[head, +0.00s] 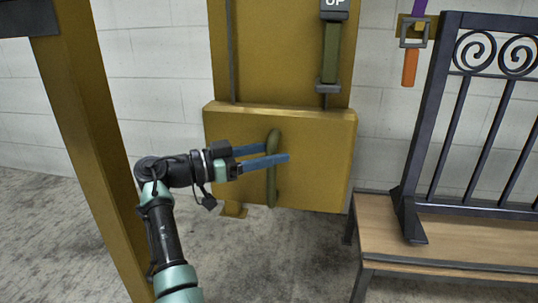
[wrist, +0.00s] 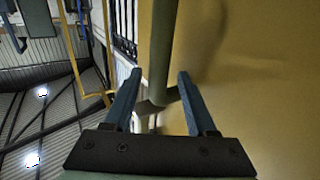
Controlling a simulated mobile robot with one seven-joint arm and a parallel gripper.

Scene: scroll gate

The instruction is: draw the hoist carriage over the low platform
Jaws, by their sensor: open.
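A yellow box-shaped carriage (head: 320,170) hangs low in front of a yellow upright panel (head: 280,55) in the head view. An upright olive-green bar handle (head: 272,190) is fixed to its front, and the handle also shows in the wrist view (wrist: 164,40). My gripper (head: 277,153) has its two blue fingers spread at the handle. In the wrist view the handle runs between the open fingers of my gripper (wrist: 159,74), with a gap on each side. A low wood-topped platform (head: 470,232) stands to the right of the carriage.
A dark scrollwork gate (head: 473,130) stands upright on the platform. A green lever (head: 330,55) under an "UP" sign (head: 334,4) is on the panel. An orange-handled item (head: 409,68) hangs at a wall bracket. A yellow post (head: 85,130) stands left of my arm.

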